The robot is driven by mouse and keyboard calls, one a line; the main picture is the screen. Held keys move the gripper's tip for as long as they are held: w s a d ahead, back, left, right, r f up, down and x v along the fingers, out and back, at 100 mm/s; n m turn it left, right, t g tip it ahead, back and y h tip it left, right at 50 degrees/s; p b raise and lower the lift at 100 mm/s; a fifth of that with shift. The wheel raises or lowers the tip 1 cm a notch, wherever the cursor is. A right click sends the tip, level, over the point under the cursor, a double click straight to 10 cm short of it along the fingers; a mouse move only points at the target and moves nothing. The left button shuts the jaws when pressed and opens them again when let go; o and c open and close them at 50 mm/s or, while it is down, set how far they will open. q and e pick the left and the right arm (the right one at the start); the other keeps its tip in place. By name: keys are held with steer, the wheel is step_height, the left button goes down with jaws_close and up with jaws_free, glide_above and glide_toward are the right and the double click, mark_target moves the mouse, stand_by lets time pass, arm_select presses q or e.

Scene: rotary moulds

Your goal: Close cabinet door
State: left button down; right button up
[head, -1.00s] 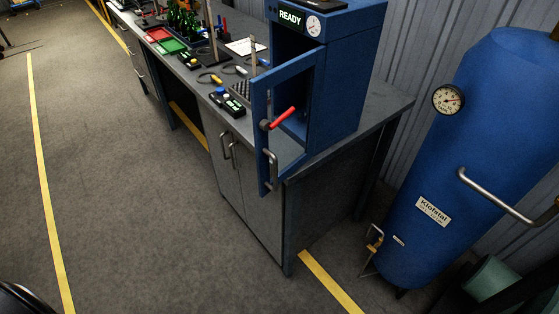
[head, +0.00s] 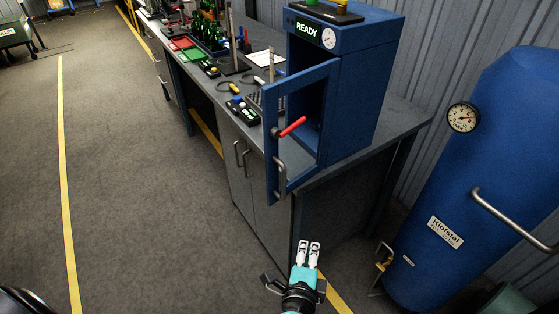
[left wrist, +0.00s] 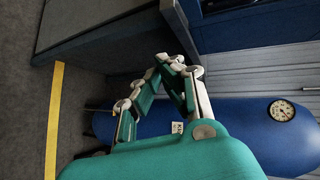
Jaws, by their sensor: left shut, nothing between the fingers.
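The blue cabinet (head: 362,90) stands on the workbench with a lit READY sign and a gauge on its front. Its framed door (head: 272,150) is swung open toward the room. The door carries a red-handled lever (head: 293,126) and a metal pull handle (head: 282,178). My left gripper (head: 309,243) is below and in front of the door, apart from it, by the bench's end. It is shut and empty. Its fingers also show in the left wrist view (left wrist: 172,62), with the bench at upper left. My right gripper is not in view.
A blue tank (head: 465,190) with a gauge and pipe handle stands right of the bench. Bottles and coloured trays (head: 187,44) stand along the workbench (head: 400,118). The floor left of the bench is clear, with a yellow line (head: 65,180).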

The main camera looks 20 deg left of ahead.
arm_select(q)
steer(key=s+a+r+n+t+y, duration=0.1)
steer(key=s+a+r+t+y, duration=0.1)
steer(key=r, duration=0.8)
steer(key=s+a+r+n+t+y, duration=0.1)
steer(key=a+r, duration=0.1)
steer(key=r, duration=0.7)
steer(key=p, duration=0.4)
glide_toward(280, 144)
steer(key=w+d, duration=0.2)
steer(key=w+a+p, duration=0.1)
steer(key=w+a, duration=0.1)
steer(key=a, duration=0.1)
steer(key=shift+w+f, duration=0.15)
steer(key=shift+w, duration=0.05)
